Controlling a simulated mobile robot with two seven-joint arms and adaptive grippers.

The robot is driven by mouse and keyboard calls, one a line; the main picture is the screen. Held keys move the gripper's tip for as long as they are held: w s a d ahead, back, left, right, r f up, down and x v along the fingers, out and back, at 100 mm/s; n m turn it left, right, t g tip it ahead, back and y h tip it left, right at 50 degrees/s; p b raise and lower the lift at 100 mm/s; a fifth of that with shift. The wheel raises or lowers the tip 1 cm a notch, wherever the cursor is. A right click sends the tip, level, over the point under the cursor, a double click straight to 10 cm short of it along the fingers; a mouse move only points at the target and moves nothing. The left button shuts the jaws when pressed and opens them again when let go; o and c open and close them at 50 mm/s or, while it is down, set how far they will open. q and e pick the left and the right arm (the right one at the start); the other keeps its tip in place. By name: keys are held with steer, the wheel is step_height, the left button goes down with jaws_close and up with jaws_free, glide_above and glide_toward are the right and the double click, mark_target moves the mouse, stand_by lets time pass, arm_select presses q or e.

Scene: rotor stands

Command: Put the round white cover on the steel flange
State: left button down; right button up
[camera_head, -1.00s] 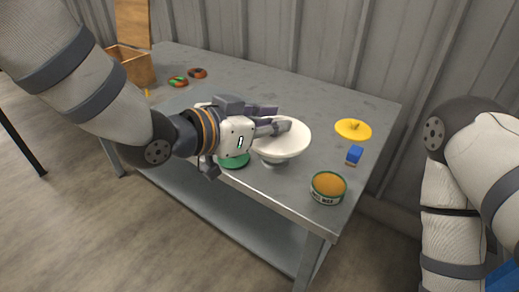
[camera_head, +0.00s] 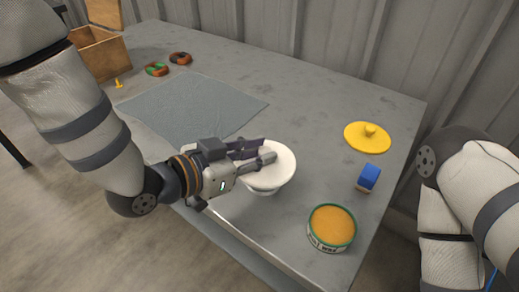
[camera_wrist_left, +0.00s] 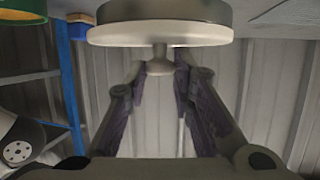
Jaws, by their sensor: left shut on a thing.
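The round white cover (camera_head: 275,164) is near the table's front edge in the head view, with a narrower pale part below it. My left gripper (camera_head: 268,150) reaches over it from the left. In the left wrist view the cover (camera_wrist_left: 160,33) shows its knob (camera_wrist_left: 160,66) between the fingertips, and the gripper is shut on the knob. A grey round body (camera_wrist_left: 150,13), which looks like the steel flange, lies right behind the cover there. I cannot tell whether the two are fully seated. My right gripper is out of view.
A grey mat (camera_head: 190,105), two coloured rings (camera_head: 157,69) and a wooden box (camera_head: 103,57) are further left. The table's middle back is clear.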

arm_select(q)
steer(key=shift+a+r, duration=0.1)
steer(key=shift+r, duration=0.15)
steer(key=shift+w+f, duration=0.1)
steer(key=shift+f, duration=0.05)
steer(key=c, duration=1.8)
jaws_free()
steer(key=shift+w+f, duration=0.1)
steer(key=shift+f, duration=0.05)
steer(key=o, duration=0.4)
